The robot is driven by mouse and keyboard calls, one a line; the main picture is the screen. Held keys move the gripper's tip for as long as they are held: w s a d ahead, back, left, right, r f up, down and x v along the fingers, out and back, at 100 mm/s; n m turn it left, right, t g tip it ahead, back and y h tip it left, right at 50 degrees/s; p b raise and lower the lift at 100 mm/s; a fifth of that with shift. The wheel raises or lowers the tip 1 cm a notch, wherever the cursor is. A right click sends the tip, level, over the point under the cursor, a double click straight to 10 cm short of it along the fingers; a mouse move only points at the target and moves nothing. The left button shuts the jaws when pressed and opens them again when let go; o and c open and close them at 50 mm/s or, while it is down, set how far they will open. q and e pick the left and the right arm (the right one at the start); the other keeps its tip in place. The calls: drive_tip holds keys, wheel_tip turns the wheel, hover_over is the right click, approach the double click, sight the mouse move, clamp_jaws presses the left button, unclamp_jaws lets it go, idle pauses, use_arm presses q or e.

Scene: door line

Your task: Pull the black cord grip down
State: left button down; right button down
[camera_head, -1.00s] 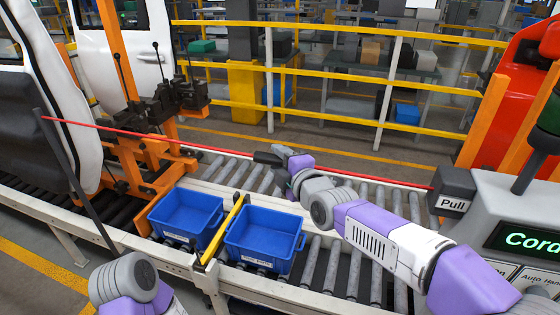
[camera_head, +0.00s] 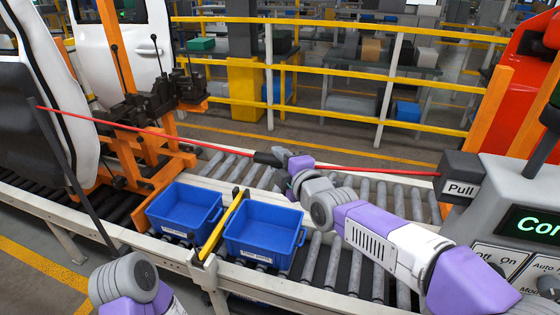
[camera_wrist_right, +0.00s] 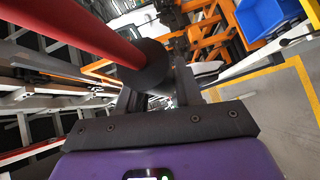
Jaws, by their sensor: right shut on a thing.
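The red cord (camera_head: 150,132) runs from a dark post at the left to the black box marked "Pull" (camera_head: 461,182) at the right. The black cord grip (camera_head: 265,158) sits on the cord above the roller conveyor. My right gripper (camera_head: 283,157), purple with dark fingers, is shut on the grip. The cord bends downward there. In the right wrist view the grip's dark round end (camera_wrist_right: 147,68) shows between the fingers, with the red cord running to upper left. The fingers partly hide the grip. My left gripper is not in view; only part of my left arm shows.
An orange fixture (camera_head: 135,160) and white car doors are at the left. A control console (camera_head: 520,215) stands at the right. Yellow railings (camera_head: 340,62) run behind.

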drive_tip(key=shift+f, duration=0.45)
drive_tip(key=c, duration=0.8)
unclamp_jaws()
drive_tip(key=shift+s, duration=0.1)
drive_tip(key=shift+s+d+r, duration=0.1)
drive_tip(key=shift+s+d, duration=0.15)
drive_tip(key=shift+s, duration=0.3)
drive_tip(key=v, duration=0.6)
drive_tip(key=shift+s+d+r, duration=0.1)
drive_tip(key=shift+d, duration=0.05)
